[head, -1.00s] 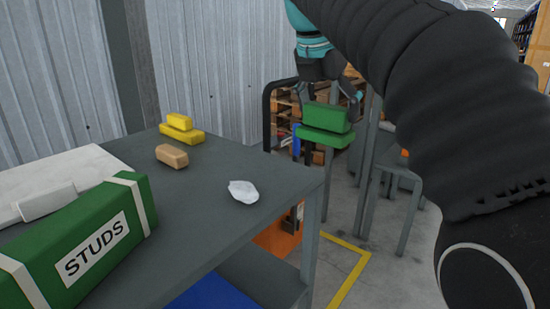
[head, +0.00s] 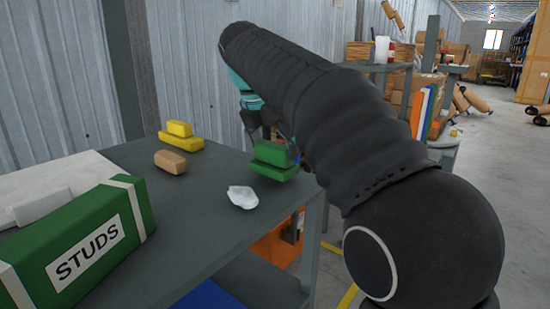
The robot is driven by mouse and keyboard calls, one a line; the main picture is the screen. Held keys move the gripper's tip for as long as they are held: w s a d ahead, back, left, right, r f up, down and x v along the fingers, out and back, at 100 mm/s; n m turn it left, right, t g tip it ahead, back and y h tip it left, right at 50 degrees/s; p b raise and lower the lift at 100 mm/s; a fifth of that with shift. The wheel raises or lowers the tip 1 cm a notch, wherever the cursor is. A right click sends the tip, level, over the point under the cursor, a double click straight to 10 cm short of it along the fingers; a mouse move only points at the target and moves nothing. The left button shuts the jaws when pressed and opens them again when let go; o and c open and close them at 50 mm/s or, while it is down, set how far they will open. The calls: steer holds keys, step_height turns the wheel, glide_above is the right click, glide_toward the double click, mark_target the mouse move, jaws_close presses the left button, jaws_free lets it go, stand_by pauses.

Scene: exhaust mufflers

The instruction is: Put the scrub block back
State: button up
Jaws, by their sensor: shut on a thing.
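The scrub block (head: 274,170) looks like a green two-step block, a smaller piece on a wider base. My gripper (head: 272,148) is shut on its upper piece from above; the arm partly hides the fingers. The block is level, in front of the far right part of the grey table (head: 215,175). I cannot tell whether its base touches the table top or hangs just above it.
A crumpled white rag (head: 242,197) lies near the front edge. A green STUDS box (head: 85,245) stands at the front left.

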steer(key=shift+f, duration=0.85)
steer(key=shift+f, duration=0.1)
steer(key=o, duration=0.9)
steer(key=shift+c, duration=0.2)
steer(key=p+v, duration=0.4)
steer(key=v, duration=0.8)
